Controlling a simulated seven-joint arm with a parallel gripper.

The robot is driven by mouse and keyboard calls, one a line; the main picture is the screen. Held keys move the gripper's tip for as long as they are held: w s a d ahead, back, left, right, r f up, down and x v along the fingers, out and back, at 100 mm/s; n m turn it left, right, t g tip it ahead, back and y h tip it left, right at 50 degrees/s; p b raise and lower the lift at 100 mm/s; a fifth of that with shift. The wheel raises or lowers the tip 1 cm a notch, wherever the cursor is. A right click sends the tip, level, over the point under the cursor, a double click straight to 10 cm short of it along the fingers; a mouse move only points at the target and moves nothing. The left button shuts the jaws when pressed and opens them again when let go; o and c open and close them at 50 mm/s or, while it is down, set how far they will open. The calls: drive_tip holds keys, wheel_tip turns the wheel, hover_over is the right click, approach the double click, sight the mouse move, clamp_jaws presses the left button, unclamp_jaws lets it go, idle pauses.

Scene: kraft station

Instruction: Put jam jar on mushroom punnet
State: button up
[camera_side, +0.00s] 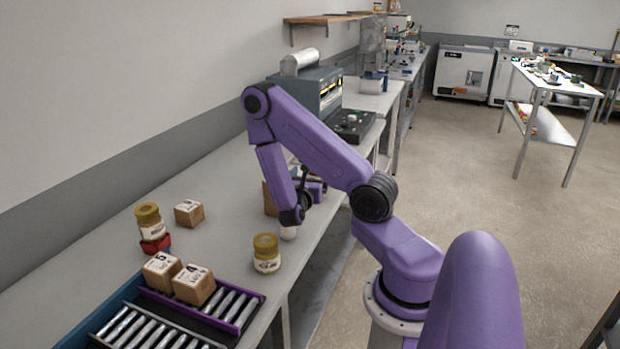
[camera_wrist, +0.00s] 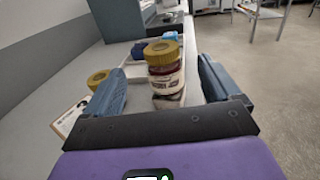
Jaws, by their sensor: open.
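In the wrist view, a jar with a gold lid, dark red contents and a pale label (camera_wrist: 167,76) stands upright between the two fingers of my open gripper (camera_wrist: 160,68). Gaps show on both sides of it. In the side view, my gripper (camera_side: 304,196) is low over the bench, partly hidden by my arm. A gold-lidded jar (camera_side: 266,253) with a pale label stands near the front edge. Another gold-lidded jar (camera_side: 151,221) sits on a small red holder (camera_side: 156,244) at left. I cannot clearly identify the mushroom punnet.
Cartons (camera_side: 162,271) rest by a roller tray (camera_side: 168,318) in front. A small carton (camera_side: 189,212) stands farther back. A grey machine (camera_side: 325,92) stands beyond my arm. In the wrist view, another gold lid (camera_wrist: 97,79) and a carton (camera_wrist: 68,118) lie left of my fingers.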

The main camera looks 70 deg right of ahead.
drive_tip(key=s+a+r+m+g+y, duration=0.1)
drive_tip(key=s+a+y, duration=0.4)
drive_tip(key=a, duration=0.7)
drive_tip(key=s+a+r+m+y, duration=0.3)
drive_tip(key=s+a+y, duration=0.2)
drive_tip(key=a, duration=0.7)
drive_tip(key=s+a+r+m+g+y, duration=0.1)
drive_tip(key=s+a+r+m+y, duration=0.1)
drive_tip(key=s+a+y, duration=0.3)
drive_tip(key=a+m+y, duration=0.1)
drive_tip(key=a+y, duration=0.2)
drive_tip(key=a, duration=0.4)
drive_tip(key=shift+s+g, duration=0.15)
drive_tip(key=shift+g, duration=0.15)
